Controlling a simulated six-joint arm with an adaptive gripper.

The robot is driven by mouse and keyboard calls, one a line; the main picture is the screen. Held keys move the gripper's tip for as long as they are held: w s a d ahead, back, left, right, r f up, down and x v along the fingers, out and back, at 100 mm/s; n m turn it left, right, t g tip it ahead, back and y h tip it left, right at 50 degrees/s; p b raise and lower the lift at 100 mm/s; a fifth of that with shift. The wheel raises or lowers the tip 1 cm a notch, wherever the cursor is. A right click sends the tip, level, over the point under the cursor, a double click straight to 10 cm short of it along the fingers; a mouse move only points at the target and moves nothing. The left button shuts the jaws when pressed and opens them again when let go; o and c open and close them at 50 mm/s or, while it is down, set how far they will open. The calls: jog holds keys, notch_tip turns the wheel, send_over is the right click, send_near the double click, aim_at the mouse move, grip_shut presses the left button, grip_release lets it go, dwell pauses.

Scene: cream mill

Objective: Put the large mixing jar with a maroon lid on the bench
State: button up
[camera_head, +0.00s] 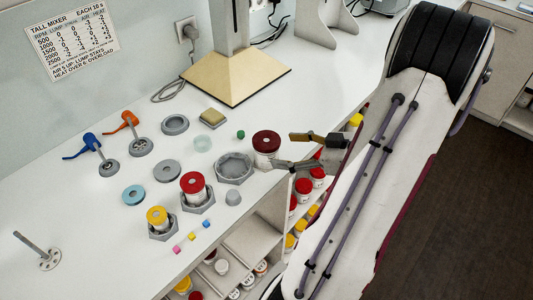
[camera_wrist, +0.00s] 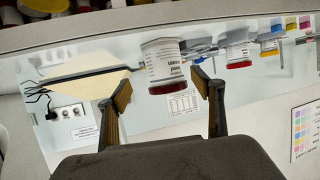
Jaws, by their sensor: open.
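The large white jar with a maroon lid (camera_head: 266,150) stands upright on the white bench (camera_head: 330,75), near its front edge. My gripper (camera_head: 282,150) is open just to the right of the jar, with its fingers pointing at it. In the wrist view, which is upside down, the jar (camera_wrist: 163,62) shows in the gap between the open fingertips (camera_wrist: 160,78), its maroon lid toward the bottom of the picture. Nothing is held. I cannot tell whether the fingertips reach around the jar or stop short of it.
An empty grey hexagonal holder (camera_head: 235,168) is left of the jar. A red-lidded jar (camera_head: 193,186) and a yellow-lidded jar (camera_head: 157,217) stand in similar holders. A beige-based stand (camera_head: 236,78) is behind. Lidded jars (camera_head: 303,187) fill shelves below the bench.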

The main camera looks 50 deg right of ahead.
aim_at(278, 149)
jog(key=shift+w+a+f, duration=0.2)
jog(key=shift+w+f, duration=0.05)
jog(key=shift+w, duration=0.35)
jog(key=shift+w+a+f, duration=0.15)
jog(key=shift+w+a, duration=0.25)
jog(key=shift+w, duration=0.4)
jog(key=shift+w+a+f, duration=0.1)
jog(key=shift+w+a, duration=0.3)
jog(key=shift+w, duration=0.4)
jog(key=shift+x, duration=0.9)
jog(key=c, duration=1.4)
jog(key=shift+r, duration=0.2)
notch_tip(278, 149, up, 10)
